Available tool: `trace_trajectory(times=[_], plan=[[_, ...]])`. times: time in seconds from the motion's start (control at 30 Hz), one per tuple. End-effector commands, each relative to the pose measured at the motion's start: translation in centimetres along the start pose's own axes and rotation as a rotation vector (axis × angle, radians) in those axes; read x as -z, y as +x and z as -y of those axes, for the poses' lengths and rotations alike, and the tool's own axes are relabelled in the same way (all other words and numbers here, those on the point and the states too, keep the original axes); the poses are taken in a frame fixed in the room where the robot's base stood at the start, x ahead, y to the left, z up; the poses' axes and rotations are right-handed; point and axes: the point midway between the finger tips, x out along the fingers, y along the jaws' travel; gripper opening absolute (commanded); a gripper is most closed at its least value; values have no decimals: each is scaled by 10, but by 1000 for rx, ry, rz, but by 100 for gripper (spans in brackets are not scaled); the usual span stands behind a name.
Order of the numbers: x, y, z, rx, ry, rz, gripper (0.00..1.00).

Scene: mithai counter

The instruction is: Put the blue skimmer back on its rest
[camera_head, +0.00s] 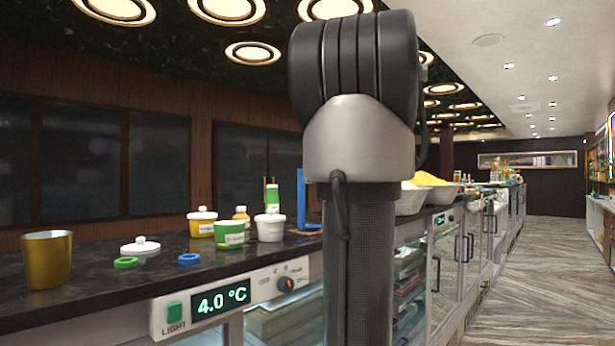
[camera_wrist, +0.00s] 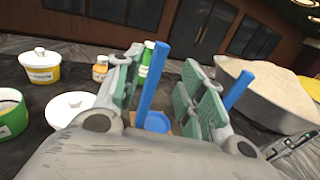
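My gripper (camera_wrist: 165,95) is open in the wrist view, with its two green-padded fingers apart. A blue upright handle (camera_wrist: 155,75) shows between the fingers, with a blue rounded piece (camera_wrist: 158,122) at its foot. A second blue bar (camera_wrist: 238,88) slants up behind the right finger. I cannot tell which blue part is the skimmer and which its rest, or whether a finger touches either. In the head view a blue upright (camera_head: 301,200) stands on the counter just left of my arm, which hides my gripper.
The dark counter (camera_head: 90,285) holds a gold cup (camera_head: 47,260), white lid (camera_head: 140,246), yellow tub (camera_head: 202,222), green tub (camera_head: 230,234) and white tub (camera_head: 270,226). A green-capped bottle (camera_wrist: 147,55) stands behind the fingers. A large heaped bowl (camera_wrist: 265,95) is close on the right.

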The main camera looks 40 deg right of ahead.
Motion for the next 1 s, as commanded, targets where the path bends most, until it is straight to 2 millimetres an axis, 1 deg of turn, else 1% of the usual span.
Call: trace_trajectory(times=[0.03, 0.13, 0.23, 0.4, 0.47, 0.53, 0.57, 0.6, 0.67, 0.7, 0.77, 0.8, 0.87, 0.9, 0.97, 1.0], plan=[[0, -10, 1, 5, 0, 0, 40], [0, -23, 1, 3, -2, 0, 40], [0, -30, 0, 1, -1, -1, 40], [1, -33, -2, -5, -7, -4, 40], [6, -33, -14, -29, -42, -22, 40], [22, -34, -42, -93, -138, -68, 40], [32, -36, -60, -137, -204, -96, 40], [48, -41, -87, -211, -316, -138, 40], [80, -58, -136, -362, -538, -200, 40], [104, -75, -167, -482, -712, -232, 40], [137, -104, -201, -659, -970, -256, 40], [156, -125, -218, -775, -1137, -256, 40], [184, -156, -235, -953, -1390, -234, 40], [200, -177, -242, -1070, -1557, -203, 40], [222, -206, -245, -1247, -1812, -134, 40], [235, -222, -243, -1361, -1977, -73, 40]])
